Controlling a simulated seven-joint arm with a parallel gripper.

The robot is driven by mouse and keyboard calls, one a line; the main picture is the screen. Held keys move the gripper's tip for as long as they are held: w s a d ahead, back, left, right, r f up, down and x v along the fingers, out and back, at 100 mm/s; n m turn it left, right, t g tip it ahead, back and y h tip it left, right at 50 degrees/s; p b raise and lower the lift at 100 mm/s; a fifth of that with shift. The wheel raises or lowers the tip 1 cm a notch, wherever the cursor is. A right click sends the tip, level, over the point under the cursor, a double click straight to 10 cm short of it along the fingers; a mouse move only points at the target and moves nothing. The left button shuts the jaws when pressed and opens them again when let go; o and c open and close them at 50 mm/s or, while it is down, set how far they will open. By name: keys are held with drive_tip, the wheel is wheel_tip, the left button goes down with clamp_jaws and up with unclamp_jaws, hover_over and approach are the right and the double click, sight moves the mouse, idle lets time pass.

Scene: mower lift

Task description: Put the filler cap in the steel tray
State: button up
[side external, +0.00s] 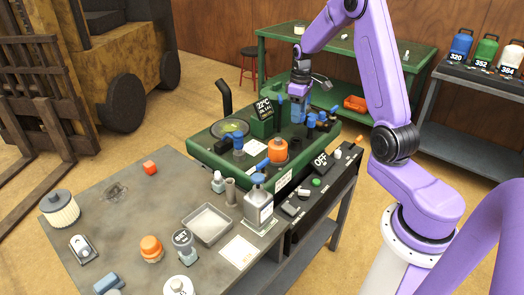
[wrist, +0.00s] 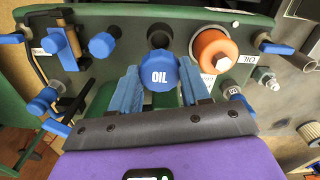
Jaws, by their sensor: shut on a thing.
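An orange cap (side external: 277,150) and several blue knobs stand on the deck. A dark upright pipe (side external: 224,97) rises at its left. Free bench lies left of the tray.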

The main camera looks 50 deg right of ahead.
drive_tip(key=shift+r, duration=0.1)
wheel_tip(320, 180, up, 5)
drive_tip(key=shift+f, duration=0.1)
drive_tip(key=w+a+n, duration=0.2)
drive_tip(key=a, duration=0.7)
drive_tip(key=w+a+n, duration=0.2)
drive_tip(key=w+a, duration=0.1)
drive_tip(key=a, duration=0.5)
drive_tip(key=s+a+n, duration=0.2)
drive_tip(key=a+n, duration=0.1)
drive_tip(key=a, duration=0.9)
drive_tip(key=s+a+n, duration=0.2)
drive_tip(key=a, duration=1.1)
drive_tip(key=f, duration=1.5)
drive_tip(key=shift+s+d, duration=0.15)
drive_tip(key=shift+d, duration=0.1)
drive_tip(key=shift+f, duration=2.25)
drive_tip(key=shift+f, duration=0.1)
drive_tip(key=o, duration=1.1)
